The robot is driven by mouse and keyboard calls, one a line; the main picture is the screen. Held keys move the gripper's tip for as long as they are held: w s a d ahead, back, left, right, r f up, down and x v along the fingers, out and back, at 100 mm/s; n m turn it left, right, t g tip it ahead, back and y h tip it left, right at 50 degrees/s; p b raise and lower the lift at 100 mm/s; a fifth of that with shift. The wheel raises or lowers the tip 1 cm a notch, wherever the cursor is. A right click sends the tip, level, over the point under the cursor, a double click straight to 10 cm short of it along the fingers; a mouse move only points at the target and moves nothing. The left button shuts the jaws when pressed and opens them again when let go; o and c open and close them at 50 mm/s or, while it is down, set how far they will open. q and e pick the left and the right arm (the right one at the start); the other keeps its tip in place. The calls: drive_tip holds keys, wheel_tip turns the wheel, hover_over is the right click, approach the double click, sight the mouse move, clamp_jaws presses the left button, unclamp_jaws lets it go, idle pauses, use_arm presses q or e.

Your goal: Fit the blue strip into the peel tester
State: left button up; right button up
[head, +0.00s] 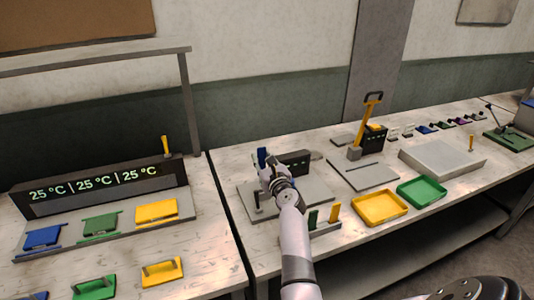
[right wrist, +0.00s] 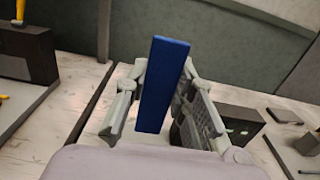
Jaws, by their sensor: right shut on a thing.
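The blue strip (head: 262,157) stands upright in my right gripper (head: 272,178). In the right wrist view the blue strip (right wrist: 163,85) rises between the two fingers of the right gripper (right wrist: 165,105), slightly tilted. What looks like the peel tester has a grey base plate (head: 313,192), a dark box (head: 297,162) and a small dark post (head: 258,201). My gripper and the strip are over the left part of this plate. The gripper hides part of the plate, so I cannot tell whether the strip touches it. My left gripper is out of view.
A small rack in front holds a green strip (head: 313,217) and a yellow strip (head: 335,211) upright. A yellow tray (head: 379,208) and a green tray (head: 421,191) lie to the right. A press with a yellow lever (head: 367,125) stands behind. A three-bay heater (head: 100,187) is at left.

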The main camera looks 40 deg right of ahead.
drive_tip(key=shift+w, duration=0.1)
drive_tip(key=shift+f+b, duration=0.65)
drive_tip(key=shift+f, duration=0.25)
wheel_tip(320, 180, down, 4)
drive_tip(key=b, duration=0.3)
drive_tip(key=shift+d+r, duration=0.1)
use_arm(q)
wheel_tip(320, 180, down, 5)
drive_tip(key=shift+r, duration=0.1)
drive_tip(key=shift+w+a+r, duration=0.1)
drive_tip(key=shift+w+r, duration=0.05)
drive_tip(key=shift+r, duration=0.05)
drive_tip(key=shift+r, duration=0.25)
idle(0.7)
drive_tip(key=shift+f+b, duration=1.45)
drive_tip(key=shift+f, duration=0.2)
use_arm(e)
drive_tip(key=shift+s+f, duration=0.2)
drive_tip(key=shift+f, duration=1.75)
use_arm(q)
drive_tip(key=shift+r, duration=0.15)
use_arm(e)
drive_tip(key=shift+r, duration=0.1)
